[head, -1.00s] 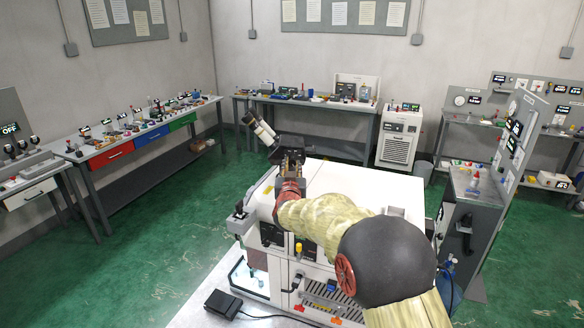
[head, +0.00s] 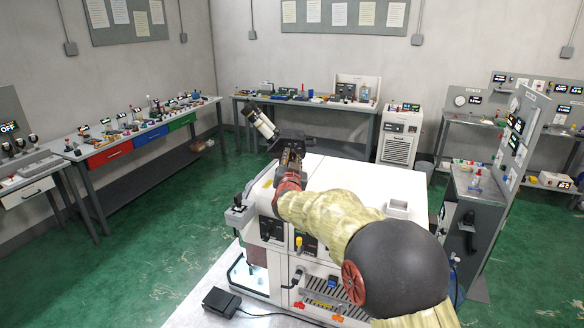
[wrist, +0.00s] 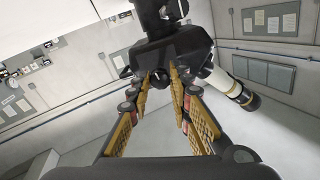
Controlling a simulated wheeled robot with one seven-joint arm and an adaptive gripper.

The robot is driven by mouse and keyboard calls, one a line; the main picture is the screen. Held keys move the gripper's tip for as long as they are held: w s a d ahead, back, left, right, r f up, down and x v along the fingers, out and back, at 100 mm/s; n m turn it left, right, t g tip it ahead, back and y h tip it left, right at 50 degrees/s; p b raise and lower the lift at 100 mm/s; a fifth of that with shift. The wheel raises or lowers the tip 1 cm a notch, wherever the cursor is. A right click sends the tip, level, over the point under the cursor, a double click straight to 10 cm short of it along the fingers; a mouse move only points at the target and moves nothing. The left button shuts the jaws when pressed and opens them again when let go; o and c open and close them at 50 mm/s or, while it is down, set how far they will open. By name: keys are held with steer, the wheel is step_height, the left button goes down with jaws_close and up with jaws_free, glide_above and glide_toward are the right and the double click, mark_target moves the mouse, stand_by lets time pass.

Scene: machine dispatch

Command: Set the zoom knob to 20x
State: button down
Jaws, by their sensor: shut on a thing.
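My gripper (head: 290,153) is at the far end of my arm, at the dark head of a microscope-like device above the white machine cabinet. In the wrist view my gripper (wrist: 160,82) has its yellow-padded fingers closed in on a small dark part (wrist: 158,76), which looks like the zoom knob, under the black device body (wrist: 168,48). The fingers hide much of it. The white eyepiece tube (wrist: 222,82) slants to the right there; in the head view the tube (head: 262,123) points up left. I cannot read any zoom marking.
The white machine cabinet (head: 350,185) lies under my arm, with a joystick box (head: 238,211) at its left. A black foot pedal (head: 222,303) lies in front. Benches with small devices line the walls. The green floor (head: 180,225) to the left is clear.

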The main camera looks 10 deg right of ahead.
steer(key=m+b, duration=0.4)
steer(key=b, duration=0.1)
steer(key=shift+f+m, duration=0.2)
steer(key=shift+m, duration=0.1)
steer(key=m+b, duration=0.3)
steer(key=shift+r+m+b, duration=0.1)
steer(key=shift+m+b, duration=0.2)
steer(key=shift+m, duration=0.1)
steer(key=m+b, duration=0.3)
steer(key=m, duration=0.1)
steer(key=shift+r+m+b, duration=0.1)
steer(key=shift+m+b, duration=1.4)
steer(key=shift+m, duration=0.7)
steer(key=c, duration=1.6)
jaws_free()
steer(key=shift+c, duration=0.2)
steer(key=shift+r, duration=0.1)
